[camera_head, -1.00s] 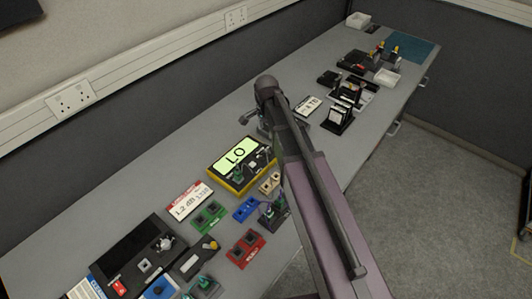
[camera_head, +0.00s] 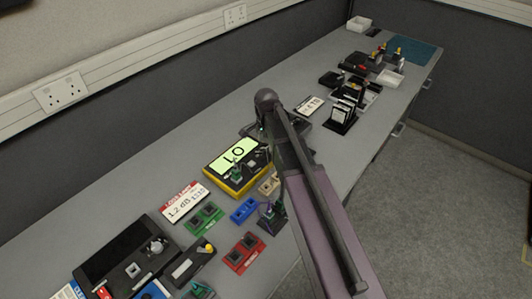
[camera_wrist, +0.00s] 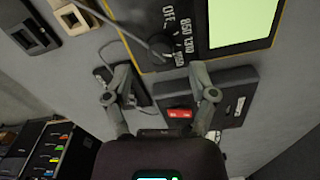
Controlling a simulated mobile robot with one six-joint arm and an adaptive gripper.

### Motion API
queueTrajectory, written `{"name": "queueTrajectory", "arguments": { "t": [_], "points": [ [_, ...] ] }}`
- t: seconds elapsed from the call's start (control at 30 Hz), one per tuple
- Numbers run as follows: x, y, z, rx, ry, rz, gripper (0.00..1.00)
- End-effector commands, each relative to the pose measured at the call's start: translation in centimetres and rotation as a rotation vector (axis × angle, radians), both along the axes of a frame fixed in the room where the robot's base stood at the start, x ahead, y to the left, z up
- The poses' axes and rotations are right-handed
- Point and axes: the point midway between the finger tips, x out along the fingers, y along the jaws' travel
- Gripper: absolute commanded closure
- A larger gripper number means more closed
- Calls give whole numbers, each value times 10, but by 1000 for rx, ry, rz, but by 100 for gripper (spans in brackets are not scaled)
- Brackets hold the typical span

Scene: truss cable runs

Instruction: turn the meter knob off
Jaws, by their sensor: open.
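The meter (camera_head: 238,166) is a yellow-edged black box with a lit green screen reading LO, on the bench. In the wrist view its screen (camera_wrist: 240,20) and yellow edge show at the top right. Its dark round knob (camera_wrist: 162,45) sits left of the screen, with labels including OFF and USB beside it. A grey cable or lever lies close across the knob. My gripper (camera_wrist: 160,72) is open and empty, its fingertips spread on either side below the knob and apart from it. In the head view my arm hides most of the gripper.
A black device with a red label (camera_wrist: 180,113) lies between and below my fingers. A tan block (camera_wrist: 72,18) is at the upper left. Green (camera_head: 204,219), blue (camera_head: 244,210) and red (camera_head: 245,252) blocks stand near the meter. Grey bench is clear behind the meter.

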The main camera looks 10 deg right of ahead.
Motion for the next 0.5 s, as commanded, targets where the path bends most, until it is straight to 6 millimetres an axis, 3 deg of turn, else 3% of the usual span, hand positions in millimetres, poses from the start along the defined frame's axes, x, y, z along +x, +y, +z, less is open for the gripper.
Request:
{"name": "queueTrajectory", "arguments": {
  "t": [0.2,0.5],
  "points": [
    [0,0,-21,0,0,0,27],
    [0,0,-32,0,0,0,27]
  ]
}}
